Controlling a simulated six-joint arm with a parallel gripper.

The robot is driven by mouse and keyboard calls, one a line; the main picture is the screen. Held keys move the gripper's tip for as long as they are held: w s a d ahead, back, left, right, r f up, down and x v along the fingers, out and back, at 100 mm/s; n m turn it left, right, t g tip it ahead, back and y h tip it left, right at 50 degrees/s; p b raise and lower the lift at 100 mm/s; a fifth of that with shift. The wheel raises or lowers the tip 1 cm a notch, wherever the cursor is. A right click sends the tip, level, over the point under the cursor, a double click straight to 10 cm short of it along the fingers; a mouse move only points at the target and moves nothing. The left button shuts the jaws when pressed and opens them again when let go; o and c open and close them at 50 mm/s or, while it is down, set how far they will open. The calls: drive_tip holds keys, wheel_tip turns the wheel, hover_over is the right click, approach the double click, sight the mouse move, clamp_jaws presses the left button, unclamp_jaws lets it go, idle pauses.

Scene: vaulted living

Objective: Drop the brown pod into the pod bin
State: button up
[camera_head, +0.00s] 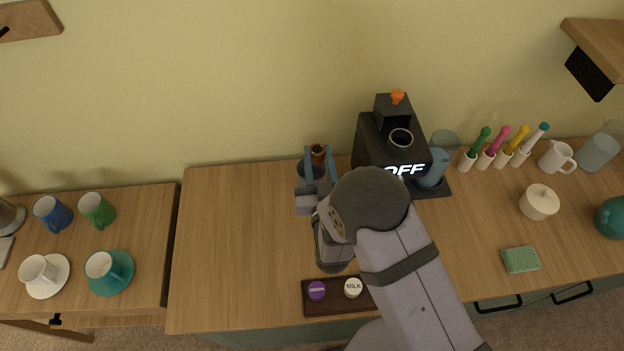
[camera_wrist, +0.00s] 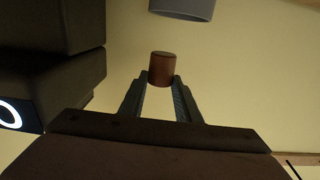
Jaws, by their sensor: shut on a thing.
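My gripper (camera_head: 320,154) is shut on the brown pod (camera_head: 318,151), near its fingertips. In the wrist view the brown pod (camera_wrist: 162,70) is a small reddish-brown cylinder between the two fingertips (camera_wrist: 161,82). A dark grey round container, which looks like the pod bin (camera_head: 299,171), stands on the counter left of the black machine. My fingers partly cover it in the head view. A grey cylinder, likely the same bin (camera_wrist: 184,8), shows at the top of the wrist view, apart from the pod. I cannot tell the pod's exact height above the bin.
The black coffee machine (camera_head: 366,144), reading OFF, stands close right of my gripper. A dark tray (camera_head: 333,308) with a purple and a MILK-labelled pod lies at the front. Cups stand on the left table (camera_head: 150,230). The counter's left part (camera_head: 235,250) is clear.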

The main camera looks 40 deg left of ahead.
drive_tip(key=shift+f, duration=0.7)
drive_tip(key=o, duration=1.1)
